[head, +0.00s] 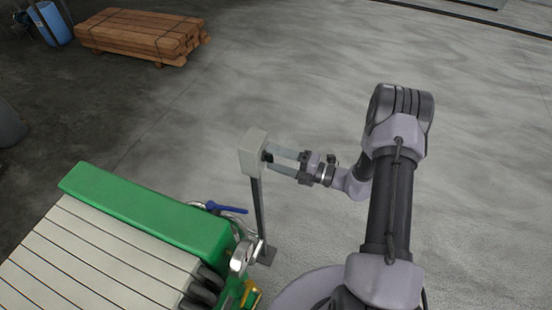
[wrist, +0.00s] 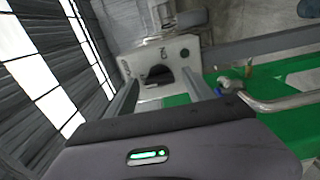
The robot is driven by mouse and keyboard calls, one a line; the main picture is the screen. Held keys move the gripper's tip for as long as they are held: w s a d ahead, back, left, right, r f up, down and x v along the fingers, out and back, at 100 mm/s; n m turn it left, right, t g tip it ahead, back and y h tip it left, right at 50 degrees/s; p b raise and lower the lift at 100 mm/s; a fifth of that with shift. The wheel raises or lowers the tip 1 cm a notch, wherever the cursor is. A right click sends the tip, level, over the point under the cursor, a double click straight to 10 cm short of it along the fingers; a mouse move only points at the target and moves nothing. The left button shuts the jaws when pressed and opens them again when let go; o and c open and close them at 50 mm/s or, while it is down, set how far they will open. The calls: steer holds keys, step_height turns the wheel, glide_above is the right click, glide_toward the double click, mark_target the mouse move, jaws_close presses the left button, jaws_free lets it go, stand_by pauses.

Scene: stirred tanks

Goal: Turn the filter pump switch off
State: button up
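The switch box (head: 253,154) is a pale grey box on top of a thin dark post beside the green filter machine. A small dark switch (head: 267,157) sits on its right face. My gripper (head: 269,157) is at that face, its two fingers apart, one on either side of the switch. In the wrist view the box's pale face (wrist: 146,57) lies ahead, with small markings and a dark round spot. The dark switch (wrist: 158,77) shows between the fingertips. I cannot tell whether either finger touches it or which way it is turned.
The green filter press (head: 150,215) with pale plates fills the lower left. A blue-handled valve (head: 228,209) and pipes stand close to the post. A stack of timber (head: 140,35) lies at the back left.

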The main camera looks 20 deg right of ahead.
steer(key=shift+d, duration=0.1)
steer(key=p+v, duration=0.1)
steer(key=v, duration=1.6)
steer(key=shift+s, duration=0.1)
